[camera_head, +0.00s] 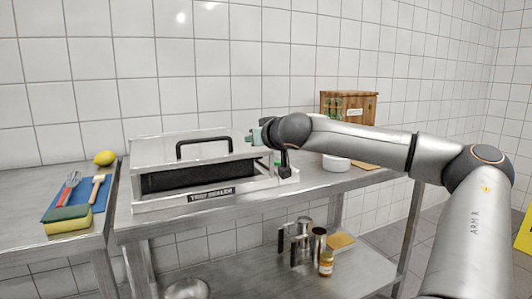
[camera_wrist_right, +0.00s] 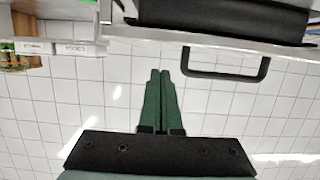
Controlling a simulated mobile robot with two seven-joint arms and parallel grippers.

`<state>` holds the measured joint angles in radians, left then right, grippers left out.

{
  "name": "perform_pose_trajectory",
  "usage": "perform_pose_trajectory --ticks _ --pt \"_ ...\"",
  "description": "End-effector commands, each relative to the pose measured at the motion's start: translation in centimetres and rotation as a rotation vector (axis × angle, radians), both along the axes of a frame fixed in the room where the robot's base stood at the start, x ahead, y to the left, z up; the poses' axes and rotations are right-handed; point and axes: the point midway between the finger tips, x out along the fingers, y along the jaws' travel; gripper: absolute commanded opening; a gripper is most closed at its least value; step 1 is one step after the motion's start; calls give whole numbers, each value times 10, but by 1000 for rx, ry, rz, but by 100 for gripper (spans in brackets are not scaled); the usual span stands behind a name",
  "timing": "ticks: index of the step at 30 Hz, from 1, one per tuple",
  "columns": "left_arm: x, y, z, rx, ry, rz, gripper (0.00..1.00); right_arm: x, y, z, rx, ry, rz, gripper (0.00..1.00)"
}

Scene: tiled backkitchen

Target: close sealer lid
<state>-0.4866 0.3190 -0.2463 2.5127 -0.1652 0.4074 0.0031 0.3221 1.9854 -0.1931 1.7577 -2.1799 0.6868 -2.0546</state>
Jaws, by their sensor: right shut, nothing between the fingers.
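The tray sealer (camera_head: 155,202) stands on the steel table against the tiled wall. Its silver lid (camera_head: 150,152) lies over the base, with a black handle (camera_head: 203,142) on its front part. My right gripper (camera_head: 254,136) is at the lid's right side, right of the handle; contact is unclear. In the right wrist view my green fingers (camera_wrist_right: 160,74) are together and empty, apart from the handle (camera_wrist_right: 226,73). My left gripper is out of view.
A left table holds a yellow-green sponge (camera_head: 68,220), a blue mat with utensils, and a lemon (camera_head: 104,158). A wooden crate (camera_head: 350,106) and a white bowl (camera_head: 336,163) stand right of the sealer. Metal jugs and a bottle (camera_head: 326,262) stand on the lower shelf.

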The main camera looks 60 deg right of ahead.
Motion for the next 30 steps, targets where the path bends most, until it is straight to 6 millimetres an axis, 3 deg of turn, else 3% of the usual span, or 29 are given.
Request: perform_pose_trajectory --ticks 18,30 --pt "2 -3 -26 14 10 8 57 -62 34 -22 -7 -8 0 0" --pt "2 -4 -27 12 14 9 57 -69 38 -25 -3 -7 0 0"
